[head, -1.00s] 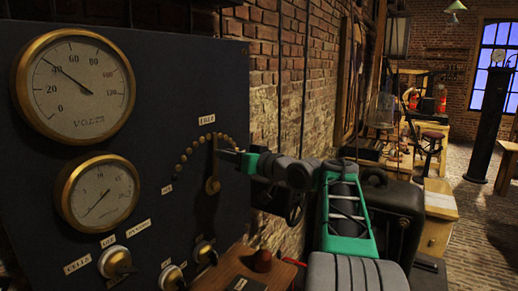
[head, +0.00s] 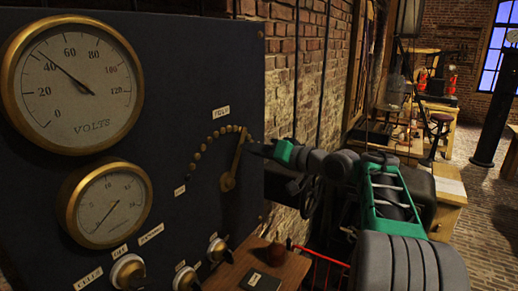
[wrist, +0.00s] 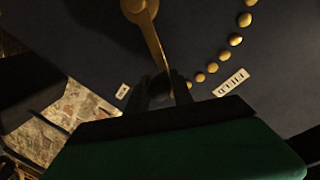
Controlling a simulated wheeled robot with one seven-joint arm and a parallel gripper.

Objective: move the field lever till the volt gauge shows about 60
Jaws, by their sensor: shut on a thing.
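The volt gauge (head: 75,85) is a large brass-rimmed dial at the upper left of the dark panel in the head view. Its needle points between 40 and 60, a little past 40. The brass field lever (head: 232,170) stands up from its pivot, tilted slightly right, near the right end of an arc of brass studs. My gripper (head: 250,147) is shut on the lever's upper end from the right. In the wrist view the lever (wrist: 156,40) runs down between the dark fingers of my gripper (wrist: 165,92), whose tips partly hide its end.
A smaller brass-rimmed gauge (head: 105,203) sits below the volt gauge. Several knobs line the panel's bottom, one of them at the left (head: 128,271). A wooden box (head: 262,268) stands below the lever. A brick wall (head: 290,75) lies right of the panel.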

